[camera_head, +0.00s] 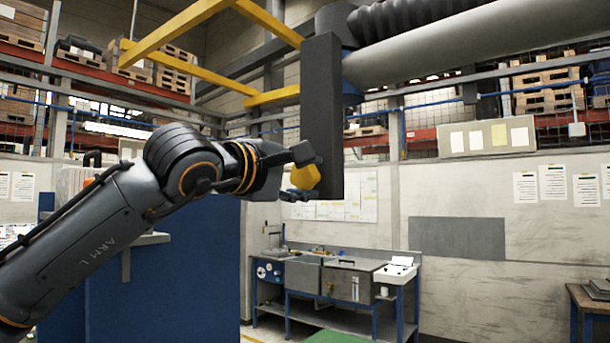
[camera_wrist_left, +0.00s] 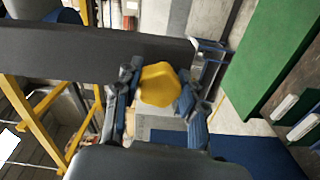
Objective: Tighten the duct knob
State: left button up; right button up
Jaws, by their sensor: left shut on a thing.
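The yellow duct knob (camera_head: 306,177) sits low on the side of the dark upright duct bracket (camera_head: 322,110). My left gripper (camera_head: 299,174) reaches it from the left, with one finger above and one below the knob. In the left wrist view the knob (camera_wrist_left: 159,84) shows as a rounded, many-sided yellow piece between the two fingers of my left gripper (camera_wrist_left: 157,90). The gripper is shut on it. The dark bracket (camera_wrist_left: 90,50) runs across behind the knob there. My right gripper is not in view.
A grey duct pipe (camera_head: 450,45) runs from the bracket's top to the upper right. Yellow beams (camera_head: 180,30) hang at the upper left. A blue panel (camera_head: 190,270) stands below my left arm. A workbench (camera_head: 340,280) stands further back.

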pick_arm(q)
jog(key=shift+m, duration=0.5)
jog(key=o, duration=1.2)
jog(key=shift+c, duration=0.2)
jog(key=v, duration=1.2)
